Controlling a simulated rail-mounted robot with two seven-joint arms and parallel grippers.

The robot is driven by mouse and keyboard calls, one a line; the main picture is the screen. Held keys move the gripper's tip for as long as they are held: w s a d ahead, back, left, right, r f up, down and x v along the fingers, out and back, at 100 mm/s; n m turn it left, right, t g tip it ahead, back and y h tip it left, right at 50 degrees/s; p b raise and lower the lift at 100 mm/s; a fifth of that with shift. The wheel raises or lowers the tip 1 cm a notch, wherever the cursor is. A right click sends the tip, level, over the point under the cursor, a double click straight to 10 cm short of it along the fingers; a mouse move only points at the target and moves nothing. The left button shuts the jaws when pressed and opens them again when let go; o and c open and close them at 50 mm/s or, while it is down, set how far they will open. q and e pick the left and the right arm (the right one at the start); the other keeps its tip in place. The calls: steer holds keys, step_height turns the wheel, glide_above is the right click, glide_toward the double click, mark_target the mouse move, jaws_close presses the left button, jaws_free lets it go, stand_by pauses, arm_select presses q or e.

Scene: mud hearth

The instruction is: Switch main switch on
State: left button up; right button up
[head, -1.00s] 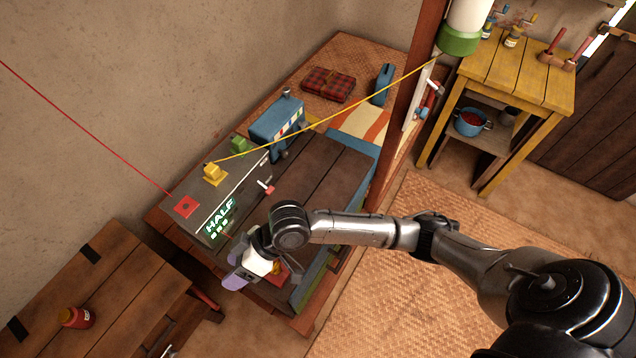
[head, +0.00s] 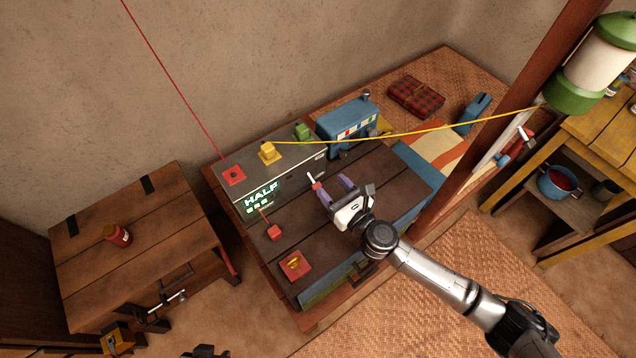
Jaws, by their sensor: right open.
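A grey box (head: 237,203) with a lit green "HALF" display (head: 262,196) stands along the wall side of the dark plank bench. A small lever with a white end and a red part (head: 314,183) sticks out at its front; I take it for the main switch, though no label is readable. My right gripper (head: 334,188) is open and empty, its purple fingers pointing at the box. One finger is just right of the lever; I cannot tell whether they touch.
Red (head: 234,175), yellow (head: 268,152) and green (head: 303,131) blocks top the box; red and yellow cords run from the first two. A red block (head: 274,233) and a red plate with a yellow knob (head: 295,264) are in front. A wooden post (head: 478,155) stands right.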

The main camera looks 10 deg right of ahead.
steer(key=b, duration=0.5)
glide_toward(316, 184)
steer(key=w, duration=0.1)
steer(key=w+a, duration=0.1)
steer(key=shift+w+a+f, duration=0.2)
steer(key=shift+w+f, duration=0.05)
steer(key=shift+f, duration=0.1)
steer(key=x, duration=0.3)
steer(key=b+x, duration=0.1)
steer(key=x, duration=0.1)
steer(key=shift+w+a+r, duration=0.1)
steer(key=shift+w+r, duration=0.15)
steer(key=shift+w+a, duration=0.2)
steer(key=shift+w, duration=0.25)
steer(key=shift+w+a, duration=0.2)
steer(key=shift+w, duration=0.1)
steer(key=shift+c, duration=0.4)
